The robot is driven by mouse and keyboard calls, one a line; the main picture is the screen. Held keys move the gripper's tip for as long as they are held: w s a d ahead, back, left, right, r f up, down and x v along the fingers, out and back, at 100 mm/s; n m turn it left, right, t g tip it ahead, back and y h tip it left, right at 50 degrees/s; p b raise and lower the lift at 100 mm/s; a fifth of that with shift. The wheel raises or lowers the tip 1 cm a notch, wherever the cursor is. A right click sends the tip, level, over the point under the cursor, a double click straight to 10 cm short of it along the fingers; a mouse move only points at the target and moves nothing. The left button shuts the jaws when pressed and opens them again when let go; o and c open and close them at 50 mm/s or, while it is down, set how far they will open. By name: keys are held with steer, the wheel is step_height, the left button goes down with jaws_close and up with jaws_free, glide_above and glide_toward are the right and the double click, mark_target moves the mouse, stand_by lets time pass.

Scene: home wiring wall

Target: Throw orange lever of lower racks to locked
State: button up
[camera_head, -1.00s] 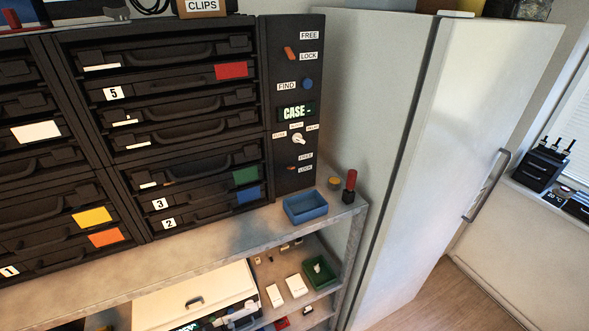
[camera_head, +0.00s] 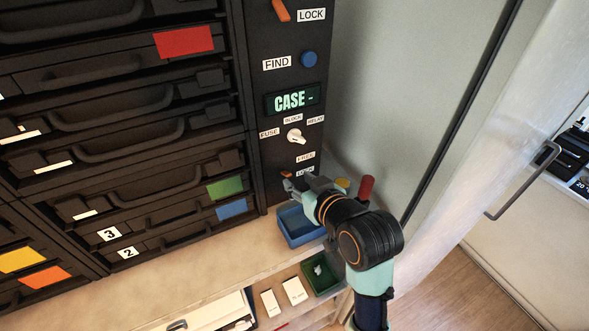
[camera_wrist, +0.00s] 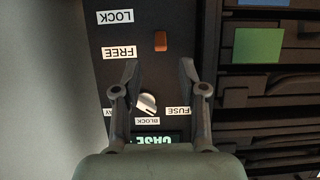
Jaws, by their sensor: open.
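The lower orange lever (camera_wrist: 160,41) is on the black control panel beside its FREE label (camera_wrist: 120,52) and LOCK label (camera_wrist: 115,16). In the upside-down wrist view it sits nearer the FREE label. My gripper (camera_wrist: 158,70) is open and empty; its two fingertips are apart, just short of the lever, with the lever in line with the gap between them. No contact shows. In the head view my gripper (camera_head: 303,184) is at the lower end of the panel and covers part of the lower LOCK label and the lever area.
The white selector knob (camera_head: 295,136), CASE display (camera_head: 294,99), blue FIND button (camera_head: 309,59) and upper orange lever (camera_head: 281,10) are above on the panel. A blue bin (camera_head: 299,226) and a red-handled item (camera_head: 366,187) stand close on the shelf. Drawers are at left.

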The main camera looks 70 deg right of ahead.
mark_target(289, 175)
steer(key=x, duration=0.6)
steer(key=shift+w+d+f+p, duration=0.2)
steer(key=shift+w+p, duration=0.1)
steer(key=shift+p, duration=0.05)
jaws_close()
